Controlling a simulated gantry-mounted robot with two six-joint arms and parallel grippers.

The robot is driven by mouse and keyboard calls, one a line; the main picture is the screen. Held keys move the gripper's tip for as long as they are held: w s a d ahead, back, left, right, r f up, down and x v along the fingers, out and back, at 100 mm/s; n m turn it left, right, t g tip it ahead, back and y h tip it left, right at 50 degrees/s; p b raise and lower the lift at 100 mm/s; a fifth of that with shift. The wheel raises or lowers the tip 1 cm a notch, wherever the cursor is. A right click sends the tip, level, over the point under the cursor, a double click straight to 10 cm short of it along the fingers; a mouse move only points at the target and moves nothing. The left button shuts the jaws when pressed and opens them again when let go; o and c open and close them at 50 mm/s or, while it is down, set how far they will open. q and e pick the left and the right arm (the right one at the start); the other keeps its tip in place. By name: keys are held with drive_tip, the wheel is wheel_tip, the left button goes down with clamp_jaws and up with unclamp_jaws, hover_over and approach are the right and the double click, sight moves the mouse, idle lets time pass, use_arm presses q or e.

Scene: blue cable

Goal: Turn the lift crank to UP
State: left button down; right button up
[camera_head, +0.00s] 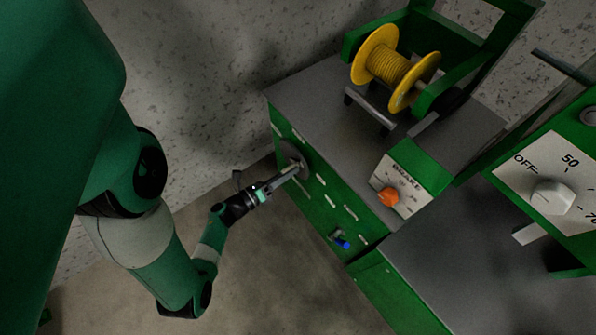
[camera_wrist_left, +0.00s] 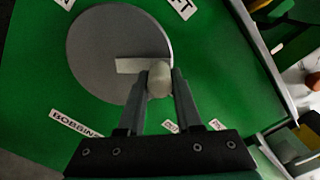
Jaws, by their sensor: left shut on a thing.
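The lift crank is a grey disc (camera_wrist_left: 95,45) with a short light bar (camera_wrist_left: 130,65) and a pale rounded knob (camera_wrist_left: 159,79) near the disc's lower right edge in the left wrist view. My left gripper (camera_wrist_left: 159,88) is shut on the knob, one finger on each side. In the head view the crank disc (camera_head: 292,153) sits on the green front panel (camera_head: 318,193), and my left gripper (camera_head: 294,169) reaches it from the lower left, partly covering it. A cut-off label ending in "FT" is above the disc. No UP mark is readable. My right gripper is not in view.
A yellow spool (camera_head: 391,68) stands on the grey bench top. An orange knob (camera_head: 388,197) is on a sloped dial box. A blue-tipped lever (camera_head: 342,243) sticks out low on the front panel. A white dial knob (camera_head: 552,197) is at right. Open floor lies before the panel.

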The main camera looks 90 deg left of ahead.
sight(303, 174)
use_arm(q)
drive_tip(key=shift+w+d+f+m+b, duration=0.1)
drive_tip(key=shift+d+f+m+b, duration=0.1)
drive_tip(key=shift+f+m, duration=0.2)
drive_tip(key=shift+w+d+f+m+b, duration=0.1)
drive_tip(key=shift+f+m+b, duration=0.1)
drive_tip(key=shift+f+m, duration=0.2)
drive_tip(key=shift+w+d+f+m, duration=0.15)
drive_tip(key=shift+f+m, duration=0.15)
drive_tip(key=shift+m, duration=0.7)
drive_tip(key=shift+d+f+m, duration=0.1)
drive_tip(key=shift+f+m, duration=0.35)
drive_tip(key=shift+m, duration=0.65)
drive_tip(key=shift+f+m, duration=0.45)
drive_tip(key=shift+m, duration=0.65)
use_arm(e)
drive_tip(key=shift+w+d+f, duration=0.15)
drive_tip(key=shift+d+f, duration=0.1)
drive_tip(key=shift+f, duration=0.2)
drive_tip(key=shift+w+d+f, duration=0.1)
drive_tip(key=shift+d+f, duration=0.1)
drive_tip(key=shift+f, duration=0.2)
use_arm(q)
drive_tip(key=c, duration=0.6)
unclamp_jaws()
